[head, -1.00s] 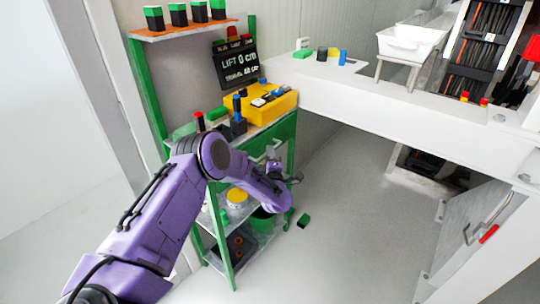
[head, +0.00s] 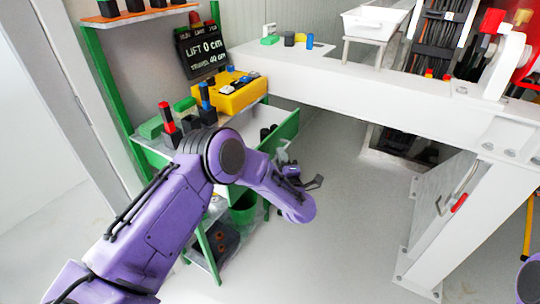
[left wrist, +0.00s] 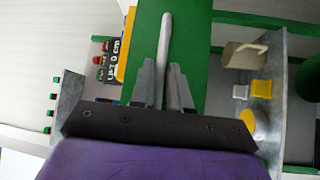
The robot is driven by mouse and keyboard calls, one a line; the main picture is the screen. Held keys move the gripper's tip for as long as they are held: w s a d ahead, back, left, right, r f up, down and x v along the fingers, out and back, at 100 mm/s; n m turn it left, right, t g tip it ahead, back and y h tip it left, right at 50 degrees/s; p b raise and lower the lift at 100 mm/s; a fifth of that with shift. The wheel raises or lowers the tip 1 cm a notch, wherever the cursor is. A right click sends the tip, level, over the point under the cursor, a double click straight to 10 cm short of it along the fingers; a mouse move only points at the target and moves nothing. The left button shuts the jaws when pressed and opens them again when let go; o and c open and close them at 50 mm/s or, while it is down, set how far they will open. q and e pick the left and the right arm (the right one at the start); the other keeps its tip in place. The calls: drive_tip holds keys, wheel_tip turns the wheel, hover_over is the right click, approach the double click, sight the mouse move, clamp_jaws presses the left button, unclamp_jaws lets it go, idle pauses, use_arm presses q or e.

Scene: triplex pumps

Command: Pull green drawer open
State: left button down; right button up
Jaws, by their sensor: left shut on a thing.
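The green drawer (head: 284,131) is under the top of the green-framed stand and sits pulled out, with dark round items (head: 268,131) showing inside. Its green front (left wrist: 195,75) also fills the middle of the left wrist view, with a grey bar handle (left wrist: 166,35) across it. My left gripper (head: 291,168) is in front of the drawer front. In the left wrist view its fingers (left wrist: 163,82) lie on both sides of the handle, shut on it. In the head view the handle is mostly hidden by my gripper and arm. My right gripper is not seen.
A yellow control box (head: 240,95) and red- and blue-topped dark items stand on the stand's top. A green bin (head: 243,213) is on a lower shelf. A white beam (head: 370,100) runs to the right. The grey floor (head: 345,215) in front is clear.

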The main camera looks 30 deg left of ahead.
use_arm(q)
drive_tip(key=c, duration=1.2)
unclamp_jaws()
drive_tip(key=shift+o, duration=0.2)
drive_tip(key=b+v, duration=0.1)
drive_tip(key=v, duration=0.9)
drive_tip(key=shift+s, duration=0.2)
drive_tip(key=shift+d, duration=0.1)
